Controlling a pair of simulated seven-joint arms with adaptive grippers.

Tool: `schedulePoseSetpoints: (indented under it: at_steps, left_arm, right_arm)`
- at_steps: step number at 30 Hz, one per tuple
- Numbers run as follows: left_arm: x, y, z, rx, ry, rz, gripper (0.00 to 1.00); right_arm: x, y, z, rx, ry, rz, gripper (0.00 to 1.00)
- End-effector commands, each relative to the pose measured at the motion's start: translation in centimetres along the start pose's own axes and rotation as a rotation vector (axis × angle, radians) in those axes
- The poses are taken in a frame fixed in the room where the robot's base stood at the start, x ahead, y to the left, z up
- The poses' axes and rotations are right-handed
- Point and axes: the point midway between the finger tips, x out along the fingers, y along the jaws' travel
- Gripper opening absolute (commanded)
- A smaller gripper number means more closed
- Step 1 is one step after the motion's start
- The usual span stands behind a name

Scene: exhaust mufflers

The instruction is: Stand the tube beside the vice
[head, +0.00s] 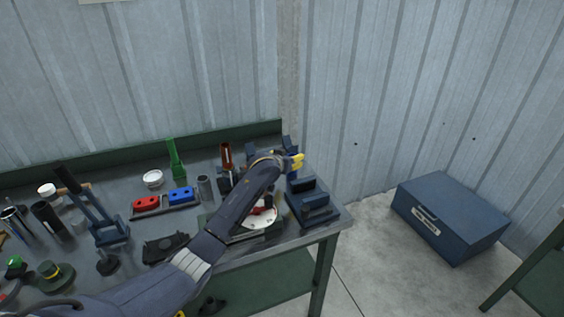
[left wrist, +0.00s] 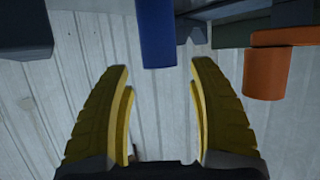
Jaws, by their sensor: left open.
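My left gripper (head: 296,161) is open, its yellow fingers over the back right of the bench, close behind the dark blue vice-like block (head: 312,205) at the bench's right corner. In the left wrist view a blue cylinder (left wrist: 157,35) shows beyond the open fingers (left wrist: 160,75), roughly centred between them, with no visible contact. An orange cylinder (left wrist: 266,72) is to its right. A grey tube (head: 204,188) stands upright left of my forearm. I cannot tell which cylinder is the task's tube. My forearm hides part of the bench. My right gripper is not in view.
A round white dial (head: 262,217) lies partly under my forearm. A blue chest (head: 450,215) is on the floor. The corrugated wall is close behind.

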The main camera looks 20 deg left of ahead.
Motion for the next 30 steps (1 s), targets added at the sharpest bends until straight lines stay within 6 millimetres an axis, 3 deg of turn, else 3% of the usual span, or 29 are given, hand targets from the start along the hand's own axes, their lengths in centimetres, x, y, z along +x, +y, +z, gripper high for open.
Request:
schedulePoseSetpoints:
  at_steps: [6,15,30]
  left_arm:
    - [-3.4,-0.1,0.1,0.002,0.001,-0.001,0.59]
    - [-7.0,0.0,0.0,0.001,0.0,0.0,0.59]
    - [-8.4,0.0,0.0,0.0,-0.001,-0.001,0.59]
  right_arm:
    - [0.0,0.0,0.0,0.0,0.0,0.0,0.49]
    - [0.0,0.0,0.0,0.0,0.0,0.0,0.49]
    - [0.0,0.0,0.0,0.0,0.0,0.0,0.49]
